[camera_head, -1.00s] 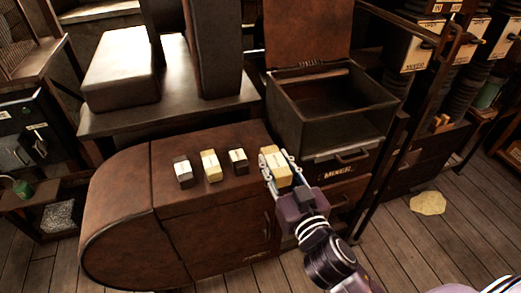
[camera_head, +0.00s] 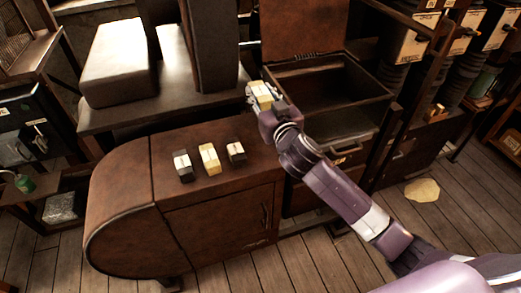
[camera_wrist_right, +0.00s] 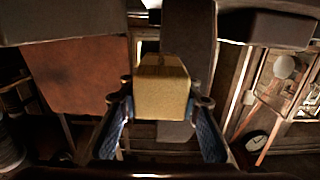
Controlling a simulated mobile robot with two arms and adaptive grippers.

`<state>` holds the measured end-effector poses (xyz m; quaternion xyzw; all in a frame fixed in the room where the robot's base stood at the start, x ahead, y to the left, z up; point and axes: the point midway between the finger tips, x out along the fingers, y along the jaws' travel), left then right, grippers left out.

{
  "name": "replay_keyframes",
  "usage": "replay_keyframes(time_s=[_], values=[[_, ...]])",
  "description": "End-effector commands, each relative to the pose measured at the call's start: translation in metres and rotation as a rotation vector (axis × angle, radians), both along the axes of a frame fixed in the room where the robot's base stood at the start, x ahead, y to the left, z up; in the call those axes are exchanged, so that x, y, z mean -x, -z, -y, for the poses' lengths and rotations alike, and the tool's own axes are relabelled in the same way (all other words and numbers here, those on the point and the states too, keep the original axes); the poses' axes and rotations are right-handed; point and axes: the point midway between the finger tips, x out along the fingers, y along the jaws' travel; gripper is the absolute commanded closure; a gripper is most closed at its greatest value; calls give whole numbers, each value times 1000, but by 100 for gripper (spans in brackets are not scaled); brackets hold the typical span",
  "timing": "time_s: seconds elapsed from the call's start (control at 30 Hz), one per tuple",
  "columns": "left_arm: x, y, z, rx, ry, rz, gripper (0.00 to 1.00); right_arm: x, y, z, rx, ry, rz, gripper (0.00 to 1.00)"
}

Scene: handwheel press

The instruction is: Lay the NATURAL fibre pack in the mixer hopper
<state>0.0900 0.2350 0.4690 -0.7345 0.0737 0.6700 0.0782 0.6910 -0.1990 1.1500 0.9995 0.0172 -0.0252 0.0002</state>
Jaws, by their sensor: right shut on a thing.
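My right gripper (camera_head: 262,98) is shut on a yellowish pack with a pale band, the fibre pack (camera_head: 263,92). In the right wrist view the fibre pack (camera_wrist_right: 162,86) sits between the two fingers. The gripper is raised beside the left edge of the mixer hopper (camera_head: 335,90), an open dark metal box with its lid (camera_head: 303,27) standing up behind it. The pack is not over the opening in the head view. My arm covers part of the hopper's front. The label on the held pack is too small to read. My left gripper is not in view.
Three more packs stand in a row on the brown rounded cabinet: a dark one (camera_head: 183,166), a yellow one (camera_head: 210,159) and another dark one (camera_head: 236,152). A grey block (camera_head: 118,62) lies on the bench behind. A pale patch (camera_head: 422,190) lies on the floor at right.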

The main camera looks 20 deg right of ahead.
Motion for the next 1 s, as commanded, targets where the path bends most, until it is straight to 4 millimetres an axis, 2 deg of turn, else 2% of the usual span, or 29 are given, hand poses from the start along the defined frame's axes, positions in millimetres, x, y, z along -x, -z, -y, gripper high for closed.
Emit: replay_keyframes(time_s=[0.13, 0.23, 0.47, 0.7, 0.83, 1.0], values=[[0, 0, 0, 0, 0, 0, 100, 0, 1, 0, 0, 0, 0, 94], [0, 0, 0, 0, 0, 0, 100, 0, 10, 0, 0, 2, -2, 94], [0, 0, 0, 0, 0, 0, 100, 1, 68, 0, 2, 2, -8, 94], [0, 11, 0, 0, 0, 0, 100, 1, 127, 0, 0, 1, -3, 94], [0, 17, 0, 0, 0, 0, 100, 1, 149, 0, 1, 0, -3, 94], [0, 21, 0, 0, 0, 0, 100, 0, 158, 0, -1, 1, 1, 94]])
